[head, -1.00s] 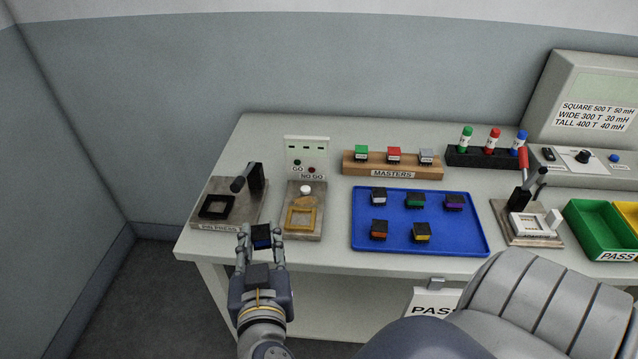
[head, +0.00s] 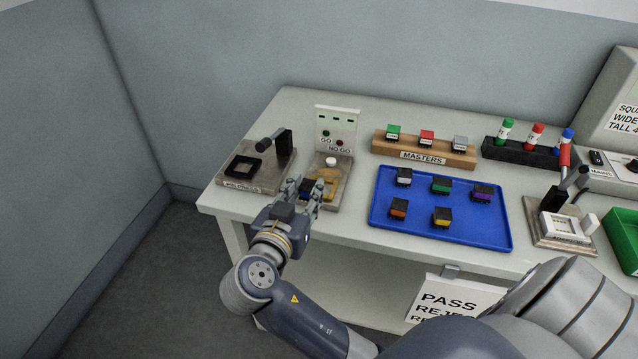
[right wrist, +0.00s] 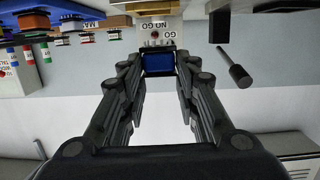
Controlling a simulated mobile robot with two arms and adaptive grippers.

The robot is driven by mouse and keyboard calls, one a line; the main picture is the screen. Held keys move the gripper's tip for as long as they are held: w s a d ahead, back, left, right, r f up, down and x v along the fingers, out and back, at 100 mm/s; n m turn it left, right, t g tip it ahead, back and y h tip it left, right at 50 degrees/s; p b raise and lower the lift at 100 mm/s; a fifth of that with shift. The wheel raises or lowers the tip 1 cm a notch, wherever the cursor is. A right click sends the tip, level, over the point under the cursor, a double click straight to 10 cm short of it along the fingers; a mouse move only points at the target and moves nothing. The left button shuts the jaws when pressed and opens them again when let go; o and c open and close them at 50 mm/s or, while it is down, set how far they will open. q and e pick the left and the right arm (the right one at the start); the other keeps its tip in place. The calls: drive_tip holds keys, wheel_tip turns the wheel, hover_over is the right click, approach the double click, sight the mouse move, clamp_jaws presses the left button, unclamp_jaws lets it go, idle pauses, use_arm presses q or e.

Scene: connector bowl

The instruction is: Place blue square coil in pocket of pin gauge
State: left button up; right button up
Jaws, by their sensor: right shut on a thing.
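My right gripper (head: 306,188) is shut on the blue square coil (right wrist: 158,64), which shows blue between the fingertips in the right wrist view. In the head view the fingers mostly hide the coil. The pin gauge (head: 335,168) is a grey-brown base with an upright white GO / NO GO panel (head: 337,122), a white knob and a yellow square pocket (head: 329,184). The gripper is over the front left of this base, and its fingers partly cover the pocket. I cannot tell whether the coil touches the pocket. My left gripper is not in view.
The pin press (head: 262,177) with its black frame and lever stands close left of the gauge. A blue tray (head: 440,232) with several coils lies to the right. Behind it are the wooden masters block (head: 422,158) and a black marker holder (head: 514,154).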

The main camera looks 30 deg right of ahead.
drive_tip(key=x, duration=0.7)
drive_tip(key=shift+s+d+r, duration=0.2)
drive_tip(key=shift+d+r, duration=0.05)
drive_tip(key=shift+r, duration=0.1)
drive_tip(key=shift+w+d, duration=0.15)
drive_tip(key=shift+d, duration=0.05)
drive_tip(key=shift+f+b, duration=0.3)
drive_tip(key=shift+f, duration=0.05)
wheel_tip(320, 180, down, 3)
drive_tip(key=shift+b, duration=1.05)
drive_tip(key=o, duration=1.1)
drive_tip(key=shift+f, duration=0.1)
drive_tip(key=shift+o, duration=0.2)
